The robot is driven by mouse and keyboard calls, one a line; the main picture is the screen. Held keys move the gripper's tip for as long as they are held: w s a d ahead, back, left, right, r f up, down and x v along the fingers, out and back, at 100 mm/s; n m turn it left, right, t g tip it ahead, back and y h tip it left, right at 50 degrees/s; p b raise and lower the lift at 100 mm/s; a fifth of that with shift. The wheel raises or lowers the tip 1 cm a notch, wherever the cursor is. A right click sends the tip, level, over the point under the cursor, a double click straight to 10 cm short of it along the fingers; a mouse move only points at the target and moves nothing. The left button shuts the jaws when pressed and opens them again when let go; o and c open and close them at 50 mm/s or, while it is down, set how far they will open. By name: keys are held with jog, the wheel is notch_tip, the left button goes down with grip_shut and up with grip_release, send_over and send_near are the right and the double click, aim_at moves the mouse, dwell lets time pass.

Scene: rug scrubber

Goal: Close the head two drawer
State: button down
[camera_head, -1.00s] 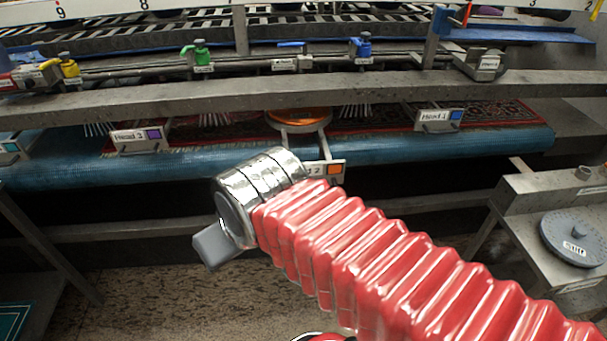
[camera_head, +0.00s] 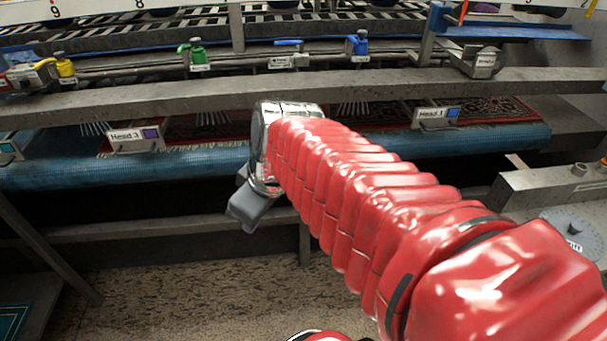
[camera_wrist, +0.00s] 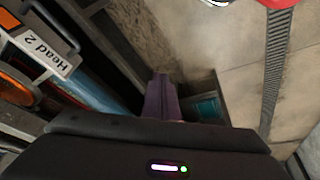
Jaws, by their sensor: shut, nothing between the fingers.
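The head two drawer shows in the wrist view by its white "Head 2" label plate (camera_wrist: 47,50) at the upper left, with an orange disc (camera_wrist: 18,92) below it. In the head view my arm hides this drawer. My gripper (camera_head: 248,207) is shut and empty, in front of the blue roller and low beside the wrist; in the wrist view its dark fingers (camera_wrist: 162,98) point away to the right of the label. I cannot tell whether they touch the drawer.
The Head 3 plate (camera_head: 136,138) is to the left and the Head 1 plate (camera_head: 436,117) to the right. A blue roller (camera_head: 60,170) and a grey beam (camera_head: 110,109) run across. A grey stand (camera_head: 545,185) is at right. The floor (camera_head: 190,295) below is open.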

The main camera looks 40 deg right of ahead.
jog(key=w+d+n+t, duration=0.1)
jog(key=d+n+t, duration=0.2)
jog(key=d, duration=1.8)
jog(key=n, duration=0.3)
jog(key=shift+w+d+r, duration=0.3)
jog(key=shift+d+r, duration=0.1)
jog(key=shift+w, duration=0.1)
jog(key=x, duration=1)
jog(key=shift+d, duration=0.15)
